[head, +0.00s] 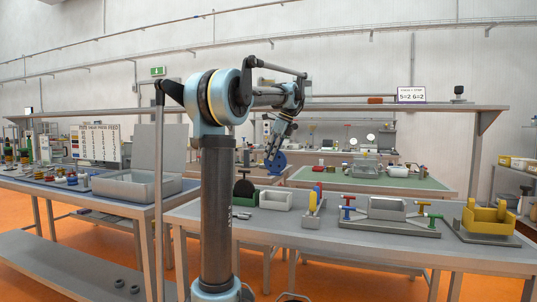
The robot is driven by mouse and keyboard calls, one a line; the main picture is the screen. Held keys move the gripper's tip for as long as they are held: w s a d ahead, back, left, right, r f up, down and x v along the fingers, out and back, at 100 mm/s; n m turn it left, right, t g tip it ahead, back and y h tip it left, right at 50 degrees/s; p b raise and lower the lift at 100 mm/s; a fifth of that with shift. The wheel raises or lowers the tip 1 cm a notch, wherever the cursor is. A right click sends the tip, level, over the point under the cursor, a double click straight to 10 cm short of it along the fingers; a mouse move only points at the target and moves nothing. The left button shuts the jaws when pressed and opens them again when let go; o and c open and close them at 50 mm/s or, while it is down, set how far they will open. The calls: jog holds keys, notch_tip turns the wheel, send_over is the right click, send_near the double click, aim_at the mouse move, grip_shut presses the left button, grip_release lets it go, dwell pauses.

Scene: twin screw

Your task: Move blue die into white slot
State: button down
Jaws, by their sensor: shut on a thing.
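The blue die (279,164) looks like a round blue disc. It hangs above the back left part of the grey workbench. My gripper (272,157) points down and is shut on the blue die, though its fingertips are small and hard to make out. The white slot (276,201) looks like a pale open box on the bench below the die, apart from it. How well the two line up in depth cannot be told from this view.

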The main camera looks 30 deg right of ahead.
aim_at(282, 159)
jog(key=shift+s+d+f, duration=0.1)
jog(key=shift+f, duration=1.25)
jog(key=shift+s+d+f, duration=0.1)
jog(key=shift+f, duration=1.25)
jog(key=shift+f, duration=0.25)
notch_tip(282, 159, down, 6)
jog(key=shift+f, duration=0.25)
jog(key=shift+w+a+f, duration=0.1)
jog(key=shift+f, duration=0.6)
dwell(1.3)
jog(key=c, duration=1.5)
grip_release()
jog(key=shift+c, duration=0.2)
jog(key=v, duration=1.2)
